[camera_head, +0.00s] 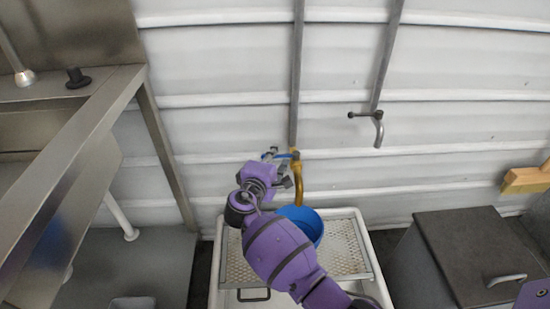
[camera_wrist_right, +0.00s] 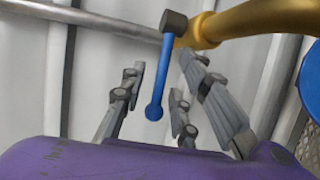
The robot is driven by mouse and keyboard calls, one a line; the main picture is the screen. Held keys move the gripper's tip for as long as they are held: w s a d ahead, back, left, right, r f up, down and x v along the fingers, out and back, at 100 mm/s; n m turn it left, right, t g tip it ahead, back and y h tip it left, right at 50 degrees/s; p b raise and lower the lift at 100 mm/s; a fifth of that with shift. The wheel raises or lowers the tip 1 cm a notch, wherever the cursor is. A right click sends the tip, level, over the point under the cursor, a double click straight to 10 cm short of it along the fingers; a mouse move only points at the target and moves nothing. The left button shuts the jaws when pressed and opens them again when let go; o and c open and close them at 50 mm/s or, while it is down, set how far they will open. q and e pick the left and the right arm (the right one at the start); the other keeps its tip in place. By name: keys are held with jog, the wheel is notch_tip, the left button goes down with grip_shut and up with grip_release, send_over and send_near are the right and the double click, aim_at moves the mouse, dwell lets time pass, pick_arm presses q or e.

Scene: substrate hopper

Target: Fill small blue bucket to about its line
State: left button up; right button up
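A blue bucket (camera_head: 303,222) stands on the perforated top of a white-framed stand, under a brass tap (camera_head: 299,185). My right arm partly covers it. Its line and its inside level cannot be made out. The tap's blue lever (camera_head: 285,156) points left. My right gripper (camera_head: 281,163) is at the lever. In the right wrist view, the open fingers (camera_wrist_right: 160,88) stand on either side of the blue lever (camera_wrist_right: 159,85), with gaps visible. The brass tap (camera_wrist_right: 245,22) and the bucket's edge (camera_wrist_right: 311,85) also show there. No flow is visible. My left gripper is not in view.
The stand's perforated top (camera_head: 348,250) has free room right of the bucket. A metal sink frame (camera_head: 75,165) is at left. A second, grey tap (camera_head: 378,132) hangs on the wall. A dark lidded box (camera_head: 465,255) stands at right, near a wooden-handled brush (camera_head: 524,180).

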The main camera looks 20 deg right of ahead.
jog(key=shift+w+d, duration=0.2)
jog(key=shift+w, duration=0.05)
grip_shut()
